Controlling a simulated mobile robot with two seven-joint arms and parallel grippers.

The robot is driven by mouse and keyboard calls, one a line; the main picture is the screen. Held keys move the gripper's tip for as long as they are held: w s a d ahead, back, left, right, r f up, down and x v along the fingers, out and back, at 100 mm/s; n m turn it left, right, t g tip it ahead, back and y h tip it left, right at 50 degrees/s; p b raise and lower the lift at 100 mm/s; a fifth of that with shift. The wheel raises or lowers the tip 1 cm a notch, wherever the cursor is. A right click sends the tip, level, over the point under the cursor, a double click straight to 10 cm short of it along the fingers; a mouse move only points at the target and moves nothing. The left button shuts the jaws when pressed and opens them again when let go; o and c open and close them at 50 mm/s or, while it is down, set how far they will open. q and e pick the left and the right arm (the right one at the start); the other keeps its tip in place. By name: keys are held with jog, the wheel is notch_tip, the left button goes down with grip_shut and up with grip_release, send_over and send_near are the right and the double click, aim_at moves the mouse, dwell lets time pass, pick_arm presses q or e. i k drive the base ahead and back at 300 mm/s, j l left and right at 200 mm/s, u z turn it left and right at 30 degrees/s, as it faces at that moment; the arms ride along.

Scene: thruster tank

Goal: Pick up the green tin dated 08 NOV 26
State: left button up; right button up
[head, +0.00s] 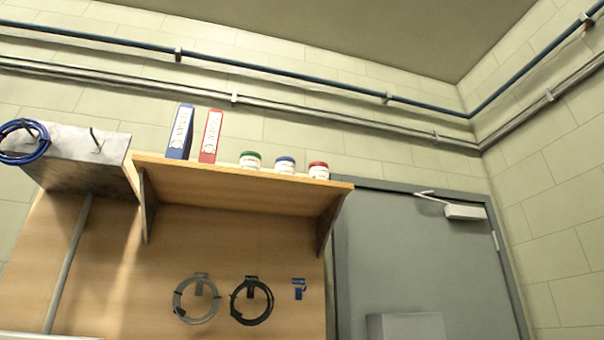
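A small white tin with a green lid (250,160) stands on the wooden wall shelf (230,185), seen from below. Its lower part is hidden by the shelf's front edge. A similar tin with a blue lid (285,164) stands to its right, and one with a red lid (319,170) is further right near the shelf end. Any dates on the tins are too small to read. Neither of my grippers is in the head view.
A blue binder (180,132) and a red binder (210,137) stand left of the tins. A grey metal box (80,160) with a blue cable coil (24,142) is at left. Cable coils hang below the shelf. A grey door (420,260) is at right.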

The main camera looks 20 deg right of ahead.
aim_at(251, 160)
jog(key=k+l, duration=0.1)
jog(key=l, duration=0.55)
jog(key=k+l, duration=0.15)
jog(key=l, duration=0.75)
jog(key=j, duration=1.15)
